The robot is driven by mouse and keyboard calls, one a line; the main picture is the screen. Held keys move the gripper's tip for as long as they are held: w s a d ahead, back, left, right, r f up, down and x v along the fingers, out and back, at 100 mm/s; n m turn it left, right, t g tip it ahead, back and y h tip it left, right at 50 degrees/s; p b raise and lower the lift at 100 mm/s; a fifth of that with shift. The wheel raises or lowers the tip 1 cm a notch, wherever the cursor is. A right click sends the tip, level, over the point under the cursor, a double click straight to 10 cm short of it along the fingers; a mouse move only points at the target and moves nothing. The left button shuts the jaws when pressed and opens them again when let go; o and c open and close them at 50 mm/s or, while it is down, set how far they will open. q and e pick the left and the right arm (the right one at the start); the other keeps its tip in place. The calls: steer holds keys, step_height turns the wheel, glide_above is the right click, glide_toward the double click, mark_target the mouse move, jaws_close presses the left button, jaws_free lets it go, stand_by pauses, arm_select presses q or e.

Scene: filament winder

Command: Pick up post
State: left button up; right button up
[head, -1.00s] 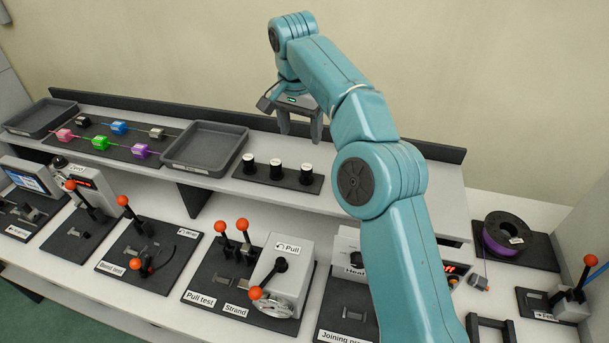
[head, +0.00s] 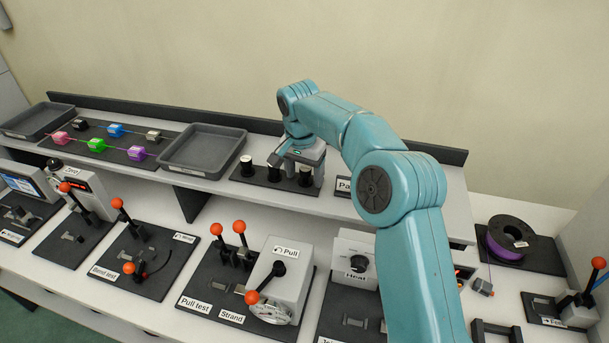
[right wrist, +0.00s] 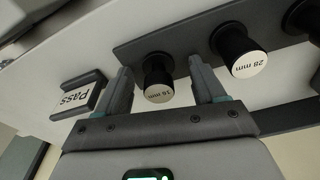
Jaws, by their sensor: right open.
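Three black posts with white tops stand in a row on a dark holder strip (head: 233,177) on the upper shelf. The left post (head: 246,166) and the middle post (head: 273,173) show in the head view. The right-hand post (head: 305,177) is partly hidden by my right gripper (head: 303,167). In the right wrist view, the post marked 16 mm (right wrist: 158,88) stands between the two spread fingers of my gripper (right wrist: 161,72), with gaps visible. The post marked 28 mm (right wrist: 243,58) is outside the fingers, to the right. My left gripper is not in view.
A small dark stand marked Pass (right wrist: 78,97) is near the left finger. A grey tray (head: 203,150) lies left of the posts, beside a mat with coloured clips (head: 103,145). The lower bench carries lever-operated test stations, including the Pull unit (head: 283,275).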

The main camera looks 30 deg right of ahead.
steer(key=shift+s, duration=0.15)
steer(key=shift+d, duration=0.1)
steer(key=c, duration=0.4)
steer(key=shift+d, duration=0.1)
steer(key=c, duration=0.6)
steer(key=shift+c, duration=0.4)
